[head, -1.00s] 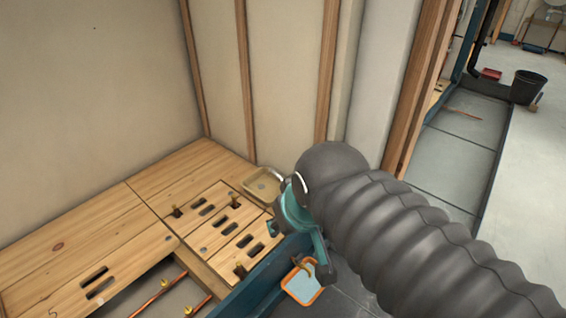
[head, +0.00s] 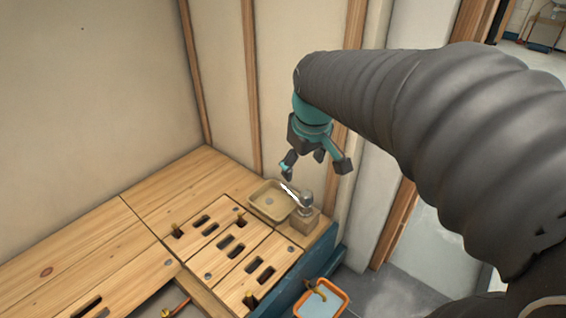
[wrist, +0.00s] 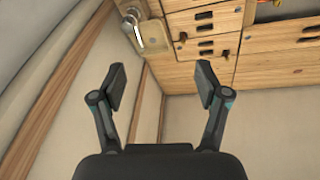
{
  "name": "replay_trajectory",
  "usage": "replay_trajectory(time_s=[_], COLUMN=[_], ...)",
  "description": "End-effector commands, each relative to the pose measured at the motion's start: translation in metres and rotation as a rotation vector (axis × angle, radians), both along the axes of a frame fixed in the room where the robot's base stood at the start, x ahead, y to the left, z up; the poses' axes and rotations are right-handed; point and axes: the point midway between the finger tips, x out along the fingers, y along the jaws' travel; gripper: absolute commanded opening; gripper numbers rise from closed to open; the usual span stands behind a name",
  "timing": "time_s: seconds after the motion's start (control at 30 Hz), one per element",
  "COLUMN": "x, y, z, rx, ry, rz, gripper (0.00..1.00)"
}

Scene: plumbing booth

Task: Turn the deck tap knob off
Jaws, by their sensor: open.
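The deck tap (head: 304,202) is a small silvery tap on a wooden block, with a white lever-like piece (head: 290,190) reaching over a shallow tan basin (head: 262,208). My gripper (head: 316,166) is open and empty. It hangs above the tap and a little toward the wall, apart from it. In the wrist view the tap (wrist: 131,14) shows at the top left, beyond the open fingers (wrist: 160,88). I cannot tell the knob apart from the tap body clearly.
The wooden deck (head: 165,195) has slotted panels with several small brass fittings. Wall studs (head: 356,30) stand close behind my gripper. An orange-rimmed tray (head: 322,300) of water sits below the deck's blue edge (head: 300,275). Deck space left of the basin is clear.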

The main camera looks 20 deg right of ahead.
Motion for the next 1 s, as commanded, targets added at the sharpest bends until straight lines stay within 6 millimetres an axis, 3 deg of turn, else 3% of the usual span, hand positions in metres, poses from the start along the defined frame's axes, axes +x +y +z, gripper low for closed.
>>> replay_trajectory(time_s=[0.37, 0.6, 0.8, 1.0], x=[0.092, 0.143, 0.171, 0.182], y=[-0.036, -0.062, -0.08, -0.087], z=[-0.058, -0.109, -0.147, -0.164], rx=[-0.039, -0.044, -0.041, -0.038], ry=[0.138, 0.217, 0.262, 0.282], rz=[0.194, 0.321, 0.404, 0.443], gripper=[0.75, 0.75, 0.75, 0.75])
